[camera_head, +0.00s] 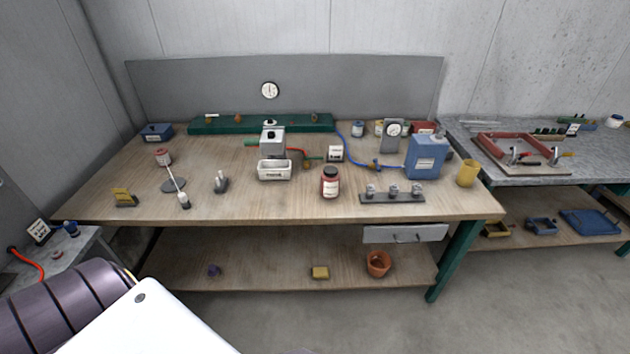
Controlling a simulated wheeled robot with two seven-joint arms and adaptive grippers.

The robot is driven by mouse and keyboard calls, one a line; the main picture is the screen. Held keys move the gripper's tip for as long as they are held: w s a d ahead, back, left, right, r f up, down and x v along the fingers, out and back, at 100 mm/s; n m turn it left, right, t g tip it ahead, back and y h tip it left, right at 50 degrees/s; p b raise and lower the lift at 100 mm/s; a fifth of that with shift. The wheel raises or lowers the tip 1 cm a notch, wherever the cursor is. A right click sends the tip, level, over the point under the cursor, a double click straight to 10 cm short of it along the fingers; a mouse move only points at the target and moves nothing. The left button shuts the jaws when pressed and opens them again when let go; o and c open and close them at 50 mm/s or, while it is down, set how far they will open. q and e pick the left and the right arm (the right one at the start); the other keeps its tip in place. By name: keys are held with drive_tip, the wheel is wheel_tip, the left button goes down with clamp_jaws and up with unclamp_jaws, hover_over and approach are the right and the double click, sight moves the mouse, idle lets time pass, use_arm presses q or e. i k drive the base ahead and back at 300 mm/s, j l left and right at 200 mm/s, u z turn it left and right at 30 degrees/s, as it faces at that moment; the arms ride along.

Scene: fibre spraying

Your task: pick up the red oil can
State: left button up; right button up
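No red can with a clear oil spout shows. A red jar-like container (330,184) with a dark lid and a pale label stands upright near the middle front of the wooden workbench (285,208). I cannot tell which of these is the oil can. A white and dark ribbed part, likely of my own arm, fills the lower left corner. Neither gripper is in view.
Left of the red jar is a small machine with a white tray (274,171). A dark rack (392,197) with several metal pieces lies to its right, before a blue canister (425,157). A yellow cup (467,173) stands near the right edge. The front strip is mostly clear.

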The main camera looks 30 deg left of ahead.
sight(329, 186)
drive_tip(key=k+j, duration=0.1)
drive_tip(key=j, duration=1.3)
drive_tip(key=k+z, duration=0.05)
